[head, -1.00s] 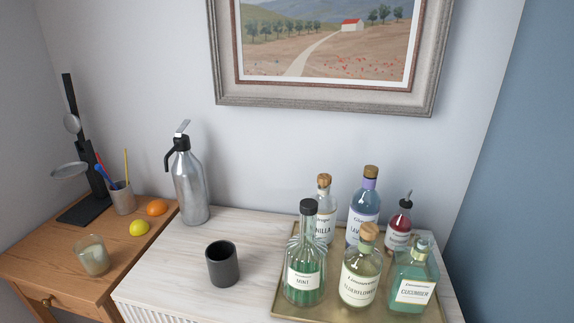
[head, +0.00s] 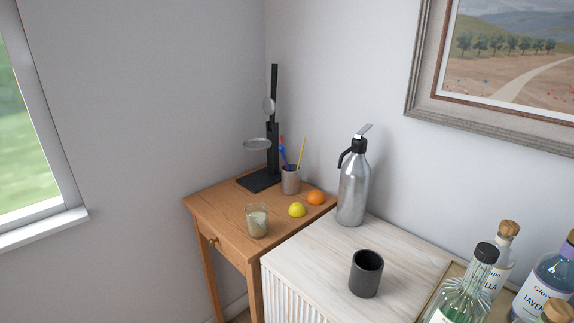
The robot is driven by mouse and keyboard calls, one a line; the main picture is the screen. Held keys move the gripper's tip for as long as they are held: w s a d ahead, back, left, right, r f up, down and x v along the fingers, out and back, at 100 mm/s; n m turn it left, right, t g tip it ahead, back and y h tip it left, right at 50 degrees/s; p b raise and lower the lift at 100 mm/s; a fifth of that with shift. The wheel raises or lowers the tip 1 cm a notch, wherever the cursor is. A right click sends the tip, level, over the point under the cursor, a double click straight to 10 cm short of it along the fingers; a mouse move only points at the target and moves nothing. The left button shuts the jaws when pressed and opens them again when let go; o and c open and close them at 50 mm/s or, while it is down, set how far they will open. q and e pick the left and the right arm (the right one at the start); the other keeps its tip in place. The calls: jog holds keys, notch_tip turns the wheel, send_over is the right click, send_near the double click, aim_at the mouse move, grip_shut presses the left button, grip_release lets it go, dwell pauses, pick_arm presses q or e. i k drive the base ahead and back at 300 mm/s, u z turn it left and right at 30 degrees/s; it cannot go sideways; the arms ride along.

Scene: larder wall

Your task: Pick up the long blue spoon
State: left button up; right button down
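A blue long-handled item, which looks like the long blue spoon (head: 283,155), stands in a grey-brown cup (head: 291,181) at the back of the wooden side table. It leans to the left, and its lower part is hidden in the cup. A yellow stick (head: 301,152) and a red one (head: 283,142) stand in the same cup. Neither of my grippers is in view.
A black stand (head: 264,179) with round metal parts is just left of the cup. A lemon (head: 297,210), an orange (head: 316,198) and a glass (head: 257,221) are in front.

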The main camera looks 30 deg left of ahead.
aim_at(281, 147)
jog(key=u, duration=2.55)
jog(key=i, duration=1.8)
jog(key=z, duration=2.45)
